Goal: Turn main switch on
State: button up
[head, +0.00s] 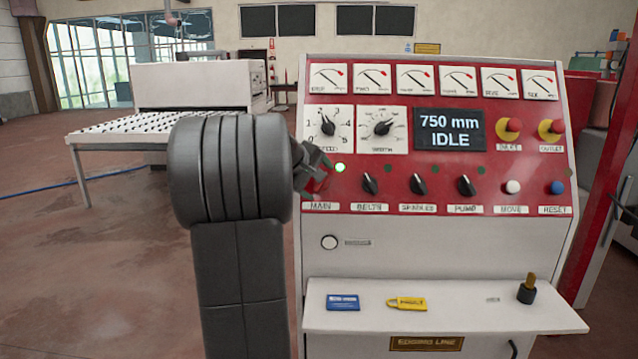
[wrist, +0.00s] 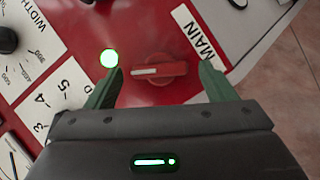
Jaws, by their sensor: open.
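The main switch is a red rotary knob (wrist: 173,73) with a white mark on its handle, on the red panel beside the MAIN label (wrist: 200,44). In the wrist view its handle lies about level across the picture, with the white mark toward the left. My gripper (wrist: 162,69) is open, with one green finger on each side of the knob; I cannot tell whether they touch it. In the head view my gripper (head: 314,168) is at the panel's left edge and mostly hides the switch. A green lamp (head: 340,168) beside it is lit.
The belts (head: 370,185), spindles (head: 418,186) and pump (head: 466,186) knobs stand in a row to the right. The display (head: 450,130) reads 750 mm IDLE. A shelf (head: 460,310) below holds a blue card (head: 342,302) and a yellow padlock-shaped tag (head: 408,303).

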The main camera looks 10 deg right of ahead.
jog(key=b+v, duration=0.1)
jog(key=v, duration=1.1)
jog(key=shift+s+b, duration=0.15)
jog(key=shift+b, duration=0.2)
jog(key=shift+f, duration=0.1)
jog(key=p+x, duration=0.2)
jog(key=x, duration=1.1)
jog(key=shift+w+d+f, duration=0.1)
jog(key=shift+w+d, duration=0.1)
jog(key=shift+w, duration=0.1)
jog(key=shift+a, duration=0.1)
